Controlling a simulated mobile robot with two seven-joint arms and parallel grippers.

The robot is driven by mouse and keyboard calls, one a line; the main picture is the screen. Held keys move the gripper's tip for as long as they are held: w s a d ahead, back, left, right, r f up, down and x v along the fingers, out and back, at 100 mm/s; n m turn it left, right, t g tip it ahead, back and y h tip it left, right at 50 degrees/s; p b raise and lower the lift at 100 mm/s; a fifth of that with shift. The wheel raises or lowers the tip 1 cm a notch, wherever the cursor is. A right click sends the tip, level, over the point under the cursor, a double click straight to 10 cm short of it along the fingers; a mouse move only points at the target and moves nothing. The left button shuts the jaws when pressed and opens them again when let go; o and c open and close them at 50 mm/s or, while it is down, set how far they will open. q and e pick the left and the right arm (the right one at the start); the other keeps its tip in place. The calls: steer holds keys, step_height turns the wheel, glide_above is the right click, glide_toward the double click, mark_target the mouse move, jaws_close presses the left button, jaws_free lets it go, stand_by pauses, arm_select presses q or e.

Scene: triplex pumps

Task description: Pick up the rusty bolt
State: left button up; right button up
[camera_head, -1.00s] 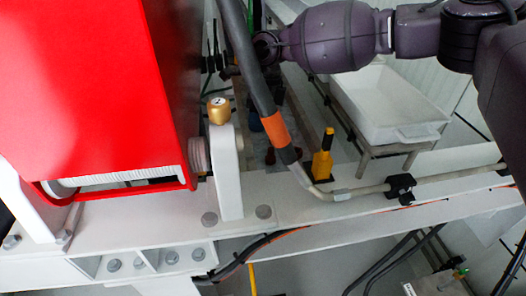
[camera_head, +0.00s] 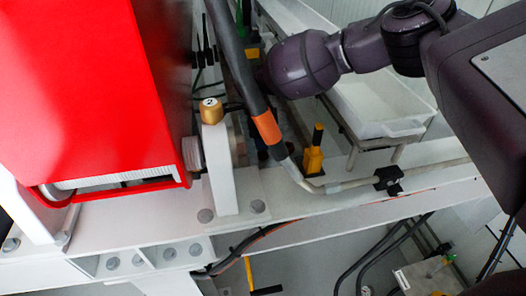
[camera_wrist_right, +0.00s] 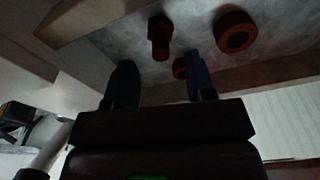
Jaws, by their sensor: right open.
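A rusty bolt (camera_wrist_right: 160,38), dark reddish-brown with a wider head, lies on a grey surface at the top middle of the right wrist view. My right gripper (camera_wrist_right: 162,82) is open and empty, with one dark finger on each side of the view's middle. The bolt shows beyond the fingertips, between their directions, and is not between the jaws. In the head view the right arm comes in from the upper right, and its gripper end is mostly hidden behind a grey pipe. I cannot make out the bolt there. My left gripper is not in view.
A rusty ring-shaped nut (camera_wrist_right: 236,32) lies right of the bolt; another rusty piece (camera_wrist_right: 180,67) is partly hidden by the right finger. In the head view, a red pump housing (camera_head: 95,90), the grey pipe (camera_head: 236,70), a yellow part (camera_head: 314,155) and a white tray (camera_head: 385,115) stand around.

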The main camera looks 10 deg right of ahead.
steer(key=shift+d+f+p, duration=0.15)
steer(key=shift+f+p, duration=0.15)
steer(key=shift+f, duration=1.6)
steer(key=shift+c, duration=0.2)
jaws_close()
